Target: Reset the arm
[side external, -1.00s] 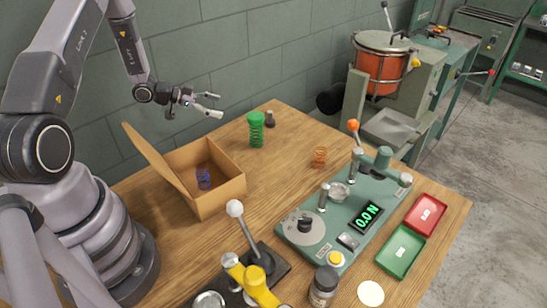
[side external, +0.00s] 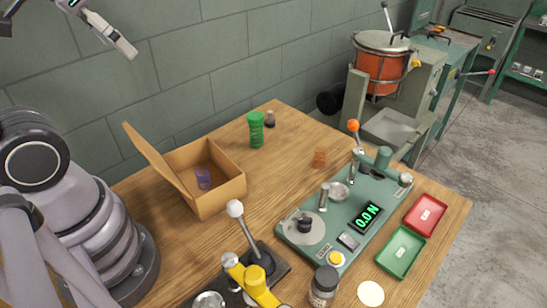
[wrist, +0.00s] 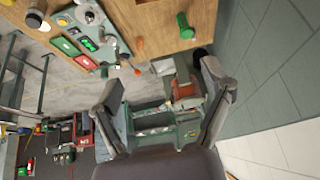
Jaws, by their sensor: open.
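My gripper (wrist: 160,78) shows in the wrist view with its two fingers spread wide and nothing between them. A blue-purple spring (side external: 203,178) stands in the open cardboard box (side external: 222,194). A green spring (side external: 256,130) stands at the back of the wooden table, and an orange spring (side external: 320,158) stands to its right. The gripper is well away from all of them.
A green test fixture (side external: 317,257) reads 0.0 N. A red tray (side external: 426,215) and a green tray (side external: 401,252) lie beside it. A lever press (side external: 252,278) and a dark jar (side external: 323,286) are at the front. The grey wall (side external: 230,55) stands behind the table.

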